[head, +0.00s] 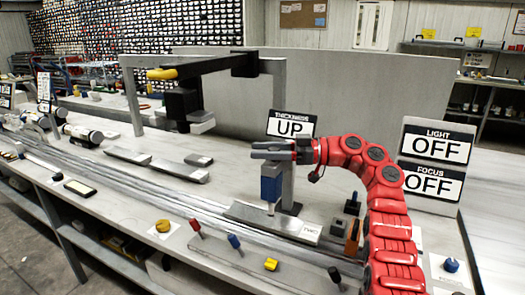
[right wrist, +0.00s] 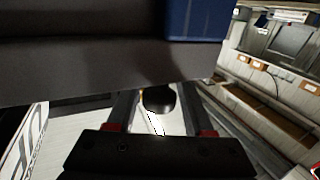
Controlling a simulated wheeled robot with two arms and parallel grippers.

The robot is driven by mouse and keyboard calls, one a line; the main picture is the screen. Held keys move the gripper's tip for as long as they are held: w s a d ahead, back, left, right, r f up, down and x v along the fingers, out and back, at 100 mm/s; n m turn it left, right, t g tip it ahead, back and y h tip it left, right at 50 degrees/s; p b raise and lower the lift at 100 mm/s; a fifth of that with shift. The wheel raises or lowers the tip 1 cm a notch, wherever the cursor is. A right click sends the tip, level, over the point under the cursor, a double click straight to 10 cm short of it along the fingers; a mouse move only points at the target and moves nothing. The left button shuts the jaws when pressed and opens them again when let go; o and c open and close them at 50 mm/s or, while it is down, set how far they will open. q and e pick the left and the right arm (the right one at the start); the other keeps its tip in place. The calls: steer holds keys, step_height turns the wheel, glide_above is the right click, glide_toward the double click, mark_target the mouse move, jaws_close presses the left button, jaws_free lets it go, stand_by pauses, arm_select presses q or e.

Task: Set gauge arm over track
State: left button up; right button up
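The thickness gauge has a dark grey arm (head: 271,151) on a grey post, with a blue head (head: 271,187) hanging from it above a metal base plate (head: 262,219). The sign (head: 291,125) behind it reads THICKNESS UP. The long metal track (head: 150,186) runs along the bench. My right gripper (head: 303,151) is at the right end of the gauge arm. In the right wrist view its fingers (right wrist: 160,103) are apart, with a dark rounded knob (right wrist: 158,98) between them; contact cannot be told. The dark gauge arm (right wrist: 100,60) and blue head (right wrist: 195,18) fill the top there. My left gripper is not in view.
Signs (head: 437,147) reading LIGHT OFF and FOCUS OFF stand at the right. A dark camera-like unit (head: 187,105) hangs from a gantry at the left. Red (head: 195,226), blue (head: 234,241) and yellow (head: 271,264) controls line the front, with a blue knob (head: 451,265) at the right.

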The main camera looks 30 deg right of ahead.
steer(key=v, duration=1.2)
stand_by(0.3)
